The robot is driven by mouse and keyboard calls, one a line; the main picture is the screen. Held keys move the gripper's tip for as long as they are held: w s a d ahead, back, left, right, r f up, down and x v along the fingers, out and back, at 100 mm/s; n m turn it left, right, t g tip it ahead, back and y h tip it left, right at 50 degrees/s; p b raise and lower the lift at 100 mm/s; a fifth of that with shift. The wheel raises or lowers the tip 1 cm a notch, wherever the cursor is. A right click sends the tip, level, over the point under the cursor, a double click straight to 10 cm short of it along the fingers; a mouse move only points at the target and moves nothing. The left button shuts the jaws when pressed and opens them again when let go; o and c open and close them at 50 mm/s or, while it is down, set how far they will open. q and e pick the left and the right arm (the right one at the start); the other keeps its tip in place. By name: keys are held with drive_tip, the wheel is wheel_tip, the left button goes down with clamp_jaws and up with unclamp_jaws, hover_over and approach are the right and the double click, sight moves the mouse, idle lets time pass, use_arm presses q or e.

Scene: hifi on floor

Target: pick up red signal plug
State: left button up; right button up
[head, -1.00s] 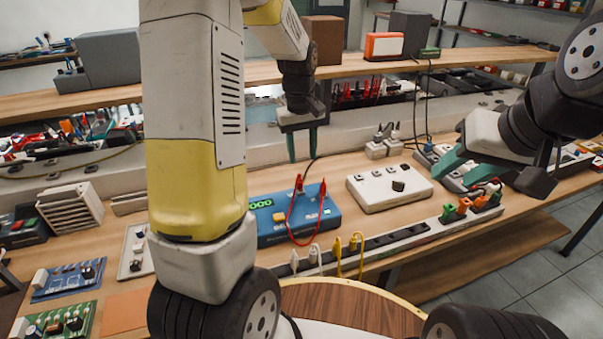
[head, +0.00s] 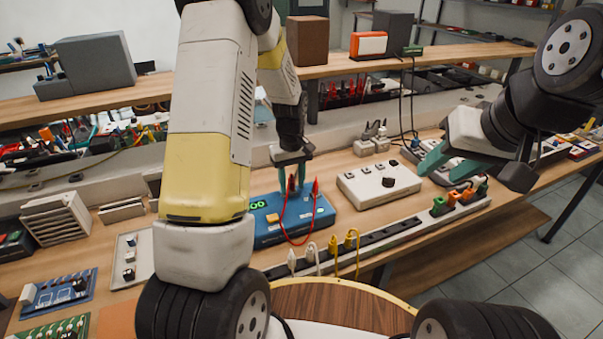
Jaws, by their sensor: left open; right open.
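A blue signal box (head: 268,232) with a green display stands on the workbench. Two red plugs joined by a looping red cable stand on it: a left red plug (head: 291,186) and a right red plug (head: 315,188). My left gripper (head: 291,184) points down over the box, its teal fingers open. The left red plug shows between the fingers; I cannot tell whether they touch it. The right red plug stands just right of the fingers. My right gripper (head: 443,170) is open and empty, above the bench at the right, well away from the red plugs.
A white control box (head: 370,198) with a black knob stands right of the blue box. A long power strip (head: 400,230) with white, yellow, green and orange plugs runs along the front edge. Grey adapters (head: 372,143) and a shelf (head: 430,62) stand behind.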

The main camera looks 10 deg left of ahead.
use_arm(q)
clamp_jaws()
drive_tip(key=shift+r, duration=0.15)
